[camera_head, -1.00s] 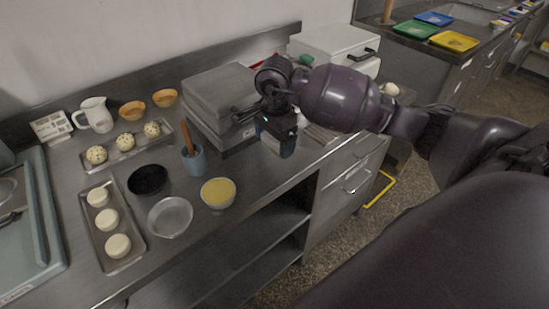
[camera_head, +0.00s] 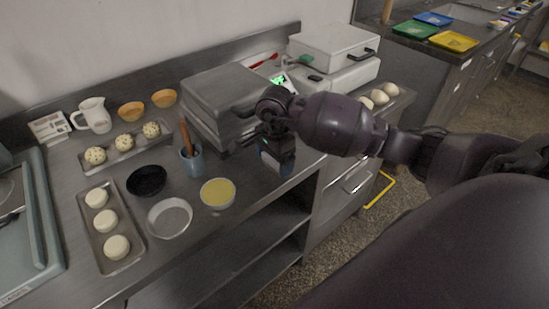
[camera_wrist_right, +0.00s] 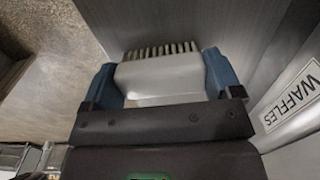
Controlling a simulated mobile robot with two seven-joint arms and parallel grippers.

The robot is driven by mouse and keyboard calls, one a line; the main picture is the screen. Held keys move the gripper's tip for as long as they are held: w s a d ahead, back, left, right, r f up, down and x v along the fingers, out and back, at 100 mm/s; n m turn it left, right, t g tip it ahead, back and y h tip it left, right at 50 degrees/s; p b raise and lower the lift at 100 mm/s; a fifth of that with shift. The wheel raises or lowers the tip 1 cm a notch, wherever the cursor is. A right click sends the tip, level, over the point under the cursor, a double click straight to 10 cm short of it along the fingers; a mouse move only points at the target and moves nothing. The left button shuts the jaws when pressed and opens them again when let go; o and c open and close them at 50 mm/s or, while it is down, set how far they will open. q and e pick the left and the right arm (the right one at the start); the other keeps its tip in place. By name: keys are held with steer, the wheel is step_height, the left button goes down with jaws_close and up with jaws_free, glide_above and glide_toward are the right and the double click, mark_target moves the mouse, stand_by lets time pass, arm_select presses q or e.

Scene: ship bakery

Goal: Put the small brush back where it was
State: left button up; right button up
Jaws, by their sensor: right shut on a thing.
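My right gripper (camera_head: 276,166) is in front of the grey waffle iron, above the counter's front part. In the wrist view its two blue fingers (camera_wrist_right: 160,76) are shut on the small brush (camera_wrist_right: 160,80), which has a pale body and a row of short bristles at the far edge. In the head view the brush is hidden by the gripper and arm. A blue cup (camera_head: 193,163) with a wooden-handled utensil (camera_head: 185,138) stands left of the gripper. My left gripper is not in view.
The waffle iron (camera_head: 216,92) stands close behind the gripper; its WAFFLES label (camera_wrist_right: 292,95) shows in the wrist view. Bowls, including one with yellow contents (camera_head: 218,193), and a tray of dough rounds (camera_head: 137,250) lie left. A white appliance (camera_head: 335,45) stands behind. The counter's front edge is near.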

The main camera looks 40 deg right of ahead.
steer(key=o, duration=0.6)
steer(key=shift+f, duration=0.1)
steer(key=shift+r, duration=0.3)
step_height(320, 180, up, 12)
steer(key=shift+f, duration=0.1)
stand_by(0.4)
